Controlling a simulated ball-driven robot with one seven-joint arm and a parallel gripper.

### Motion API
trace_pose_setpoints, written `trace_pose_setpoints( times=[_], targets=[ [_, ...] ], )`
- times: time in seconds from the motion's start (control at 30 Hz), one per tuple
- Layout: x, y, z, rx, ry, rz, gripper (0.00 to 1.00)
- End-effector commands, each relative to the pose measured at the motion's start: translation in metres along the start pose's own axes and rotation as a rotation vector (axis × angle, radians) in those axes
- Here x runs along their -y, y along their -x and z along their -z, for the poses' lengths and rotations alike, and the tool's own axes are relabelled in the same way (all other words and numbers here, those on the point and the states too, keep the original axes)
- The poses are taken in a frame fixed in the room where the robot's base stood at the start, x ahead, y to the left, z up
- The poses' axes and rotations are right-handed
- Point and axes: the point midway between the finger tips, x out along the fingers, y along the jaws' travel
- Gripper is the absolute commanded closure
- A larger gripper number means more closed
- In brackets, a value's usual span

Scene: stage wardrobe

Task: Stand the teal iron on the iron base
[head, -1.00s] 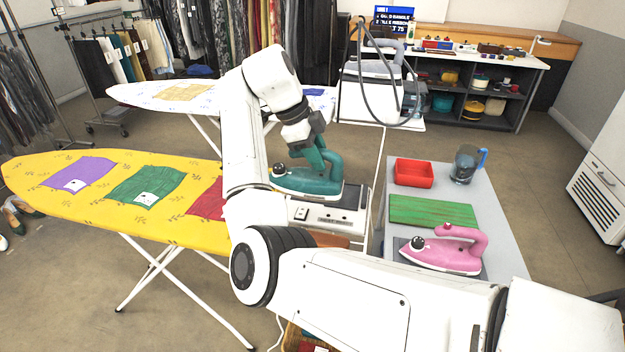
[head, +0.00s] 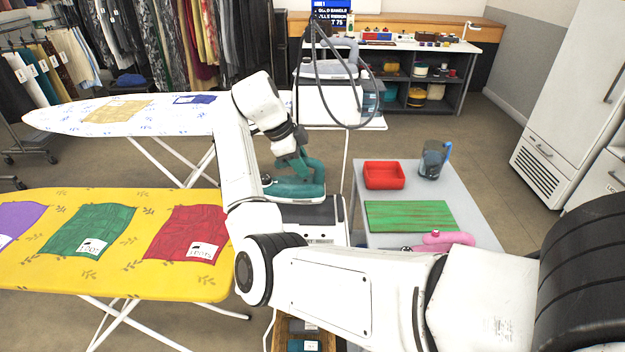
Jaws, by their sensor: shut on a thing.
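The teal iron (head: 295,190) is in the middle of the head view, level and sole down, on or just over the top of a grey and white unit, which looks like the iron base (head: 322,214). I cannot tell whether its sole touches the unit. My gripper (head: 291,160) is at the iron's handle from above, shut on it; its fingertips are partly hidden. My arm hides the left part of the unit and some of the iron's rear edge.
A grey table (head: 480,217) at the right holds a red tray (head: 384,176), a green board (head: 411,216), a glass jug (head: 432,160) and a pink iron (head: 447,239), partly behind my arm. A yellow ironing board (head: 130,268) with cloths stands left. A white ironing board (head: 60,118) stands behind.

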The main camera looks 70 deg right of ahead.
Motion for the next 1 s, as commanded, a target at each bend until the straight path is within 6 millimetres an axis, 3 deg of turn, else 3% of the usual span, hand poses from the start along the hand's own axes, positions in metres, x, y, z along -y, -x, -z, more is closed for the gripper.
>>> trace_pose_setpoints(
  times=[0.47,0.63,1.0],
  targets=[
    [0.010,-0.051,0.011,-0.001,-0.001,-0.001,1.00],
    [0.005,-0.072,0.003,-0.001,0.001,0.001,1.00],
    [0.004,-0.079,-0.001,0.000,-0.001,0.003,1.00]
  ],
)
